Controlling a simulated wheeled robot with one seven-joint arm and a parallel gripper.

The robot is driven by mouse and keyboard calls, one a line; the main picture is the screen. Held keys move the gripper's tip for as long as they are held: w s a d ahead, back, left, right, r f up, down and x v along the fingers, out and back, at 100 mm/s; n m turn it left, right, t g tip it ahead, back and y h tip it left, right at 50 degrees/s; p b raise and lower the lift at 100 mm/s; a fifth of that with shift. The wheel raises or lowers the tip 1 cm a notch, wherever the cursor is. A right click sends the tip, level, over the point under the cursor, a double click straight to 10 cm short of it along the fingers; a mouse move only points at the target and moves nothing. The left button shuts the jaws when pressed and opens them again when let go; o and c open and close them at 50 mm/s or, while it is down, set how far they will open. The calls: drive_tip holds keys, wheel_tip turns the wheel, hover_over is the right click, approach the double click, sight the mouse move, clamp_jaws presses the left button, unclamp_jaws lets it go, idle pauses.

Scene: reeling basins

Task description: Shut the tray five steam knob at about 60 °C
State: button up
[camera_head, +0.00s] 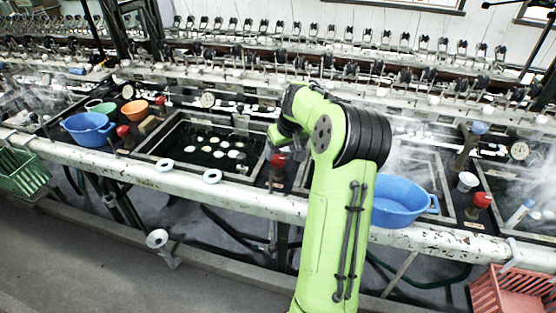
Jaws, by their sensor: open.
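Several red steam knobs stand along the front of the basins: a left one (123,131), a middle one (278,160) and a right one (482,200). No tray number is readable, so I cannot tell which is tray five's. Round dial gauges show behind the basins, one on the left (208,99) and one on the right (519,151); their readings are too small to tell.
A basin (165,147) with dark water and pale cocoons lies left of my arm. Blue bowls stand left (88,128) and right (400,203). A white pipe rail (110,165) runs along the front. A red crate (490,295) and green basket (22,172) flank the floor. Steam blurs the right.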

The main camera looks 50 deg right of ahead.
sight(278, 158)
drive_tip(key=x, duration=0.4)
drive_tip(key=shift+w+f+b, duration=0.15)
drive_tip(key=shift+f+b, duration=0.1)
drive_tip(key=shift+b, duration=0.1)
drive_tip(key=c, duration=1.1)
drive_tip(key=shift+o, duration=0.2)
